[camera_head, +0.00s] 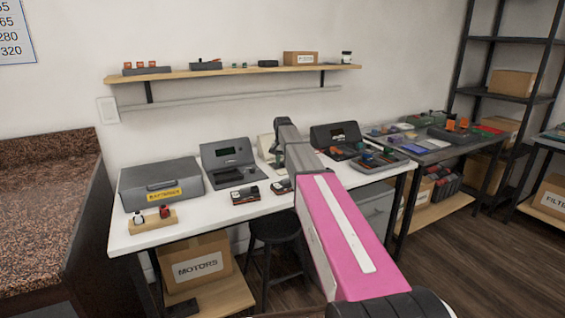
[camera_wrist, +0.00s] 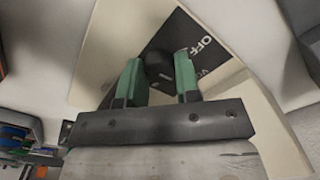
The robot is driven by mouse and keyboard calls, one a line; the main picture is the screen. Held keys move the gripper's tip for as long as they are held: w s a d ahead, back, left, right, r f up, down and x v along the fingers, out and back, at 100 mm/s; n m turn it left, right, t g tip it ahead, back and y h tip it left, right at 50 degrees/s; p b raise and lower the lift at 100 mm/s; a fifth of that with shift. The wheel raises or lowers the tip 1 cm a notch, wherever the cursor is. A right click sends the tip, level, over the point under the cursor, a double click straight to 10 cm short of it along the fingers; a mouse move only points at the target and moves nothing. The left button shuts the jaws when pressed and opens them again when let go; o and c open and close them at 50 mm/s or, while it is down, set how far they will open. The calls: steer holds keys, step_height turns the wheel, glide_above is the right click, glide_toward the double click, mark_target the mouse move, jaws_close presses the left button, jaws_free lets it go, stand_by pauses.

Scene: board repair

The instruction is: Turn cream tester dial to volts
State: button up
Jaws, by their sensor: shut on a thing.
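The cream tester (camera_head: 265,147) stands at the back of the white bench, mostly hidden behind my arm in the head view. In the wrist view the tester (camera_wrist: 98,55) fills the middle, with a dark panel (camera_wrist: 206,25) on its face. The panel reads "OFF", and a partly cut-off label starting "VO" sits beside it. The black dial (camera_wrist: 157,65) is between the green fingertips of my gripper (camera_wrist: 158,76), which is shut on it. I cannot tell clearly which label the dial points to.
A grey case marked batteries (camera_head: 160,184) and a grey tester (camera_head: 232,166) stand left of my arm. Two small meters (camera_head: 245,195) lie in front. A black tester (camera_head: 338,138) and a grey tray (camera_head: 366,162) are to the right. A shelf (camera_head: 230,71) hangs above.

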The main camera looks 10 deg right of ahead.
mark_target(283, 162)
steer(key=shift+m, duration=0.3)
steer(key=o, duration=0.9)
step_height(283, 162, up, 11)
steer(key=shift+f, duration=0.1)
steer(key=shift+s, duration=0.1)
stand_by(0.4)
